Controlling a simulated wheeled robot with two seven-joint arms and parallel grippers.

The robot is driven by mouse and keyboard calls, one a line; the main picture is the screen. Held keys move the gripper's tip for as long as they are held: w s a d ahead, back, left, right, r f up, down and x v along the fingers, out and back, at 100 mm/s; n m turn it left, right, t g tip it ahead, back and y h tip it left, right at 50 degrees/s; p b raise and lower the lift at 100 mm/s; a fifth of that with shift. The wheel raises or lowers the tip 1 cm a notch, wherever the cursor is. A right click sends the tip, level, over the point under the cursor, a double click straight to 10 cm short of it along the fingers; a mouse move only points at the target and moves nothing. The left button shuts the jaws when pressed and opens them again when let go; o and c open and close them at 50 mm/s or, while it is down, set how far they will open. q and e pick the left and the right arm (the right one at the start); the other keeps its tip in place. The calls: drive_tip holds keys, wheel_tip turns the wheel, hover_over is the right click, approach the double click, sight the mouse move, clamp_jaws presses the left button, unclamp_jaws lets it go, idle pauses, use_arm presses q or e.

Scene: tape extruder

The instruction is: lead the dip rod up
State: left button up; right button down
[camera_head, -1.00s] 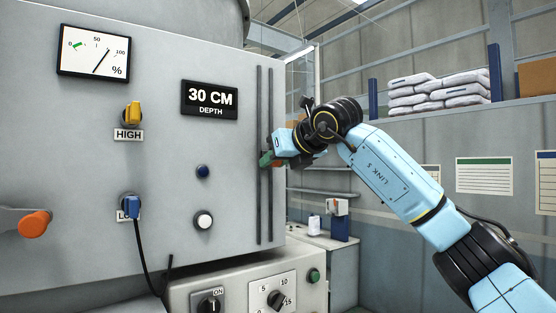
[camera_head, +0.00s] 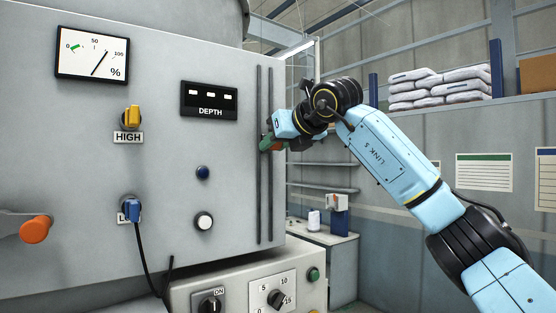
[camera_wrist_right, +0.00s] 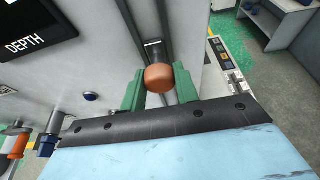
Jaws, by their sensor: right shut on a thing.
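The dip rod's orange-brown round knob (camera_wrist_right: 160,78) shows in the wrist view between the green fingers of my right gripper (camera_wrist_right: 158,92). The gripper is shut on it. The knob sits at a dark vertical slot in the grey panel. In the head view, my right gripper (camera_head: 268,144) is at the twin dark rails (camera_head: 264,200) near the panel's right edge, in their upper half; its grip is mostly hidden there. The depth display (camera_head: 209,98) shows only dashes. My left gripper is not in view.
The panel carries a percent gauge (camera_head: 93,54), a yellow plug (camera_head: 132,116) at HIGH and a blue plug (camera_head: 132,208) with a black cable. An orange handle (camera_head: 35,229) sticks out at left. A control box (camera_head: 245,293) stands below the panel.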

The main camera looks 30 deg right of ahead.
drive_tip(key=shift+r, duration=7.25)
drive_tip(key=c, duration=1)
unclamp_jaws()
drive_tip(key=shift+w, duration=0.1)
drive_tip(key=shift+o, duration=0.2)
drive_tip(key=b+v, duration=0.3)
drive_tip(key=v, duration=1)
drive_tip(key=shift+s, duration=0.25)
